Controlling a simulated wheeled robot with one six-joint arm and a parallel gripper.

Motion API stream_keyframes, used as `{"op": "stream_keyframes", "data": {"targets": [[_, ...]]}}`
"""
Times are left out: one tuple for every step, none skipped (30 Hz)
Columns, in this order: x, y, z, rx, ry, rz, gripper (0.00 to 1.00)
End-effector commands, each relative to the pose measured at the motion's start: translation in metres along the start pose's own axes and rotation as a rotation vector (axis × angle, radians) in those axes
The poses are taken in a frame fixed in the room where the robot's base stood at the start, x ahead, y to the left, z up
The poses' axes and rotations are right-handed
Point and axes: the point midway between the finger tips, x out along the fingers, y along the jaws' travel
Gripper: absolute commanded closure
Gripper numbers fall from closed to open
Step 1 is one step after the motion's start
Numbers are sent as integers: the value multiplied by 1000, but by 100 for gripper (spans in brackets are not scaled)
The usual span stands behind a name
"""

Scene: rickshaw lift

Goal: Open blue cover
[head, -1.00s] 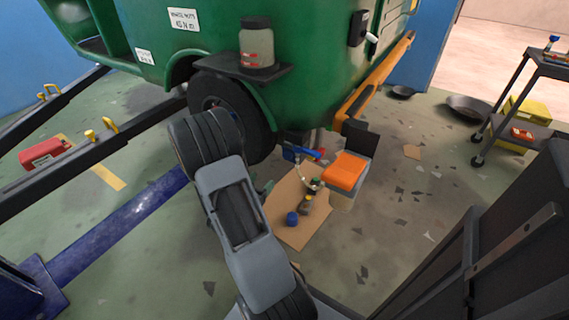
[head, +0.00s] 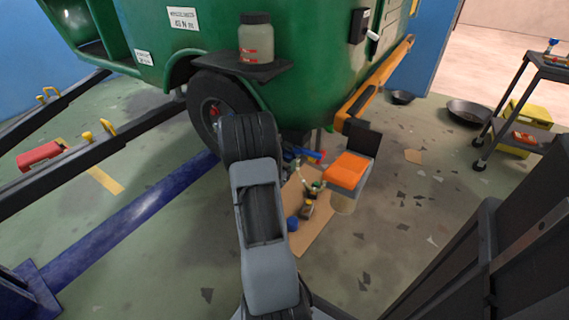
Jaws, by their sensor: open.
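A small round blue cover (head: 292,224) shows low on the cardboard sheet (head: 312,234), just right of my forearm. It is partly hidden by my arm, and what it sits on is hard to make out. My gripper (head: 313,184) is small in the head view, beyond my forearm and above the cardboard. It looks open, with nothing clearly held between its fingers. A small dark bottle (head: 309,206) with a yellowish part stands just under the gripper. Whether they touch cannot be told.
An orange-topped box (head: 347,171) stands right of the gripper. A blue and red item (head: 313,156) lies behind it. The green cart (head: 310,65) with its black wheel (head: 216,108) stands behind. A black trolley (head: 526,95) is at right.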

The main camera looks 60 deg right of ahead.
Motion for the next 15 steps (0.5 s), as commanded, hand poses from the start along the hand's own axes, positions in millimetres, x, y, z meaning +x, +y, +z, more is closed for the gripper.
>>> {"op": "stream_keyframes", "data": {"targets": [[2,0,0,0,0,0,37],[2,0,0,0,0,0,37],[3,0,0,0,0,0,37],[3,0,0,0,0,0,37],[3,0,0,0,0,-1,37],[3,0,0,0,-1,-1,37],[3,0,0,0,-1,-1,37],[3,0,0,0,-1,-1,37],[3,0,0,0,-1,-1,37],[3,0,0,0,-1,-1,37],[3,0,0,0,-1,0,38],[3,0,0,0,-1,0,42],[3,0,0,0,-1,0,45],[3,0,0,0,-1,0,48],[3,0,0,0,-1,0,52]]}}
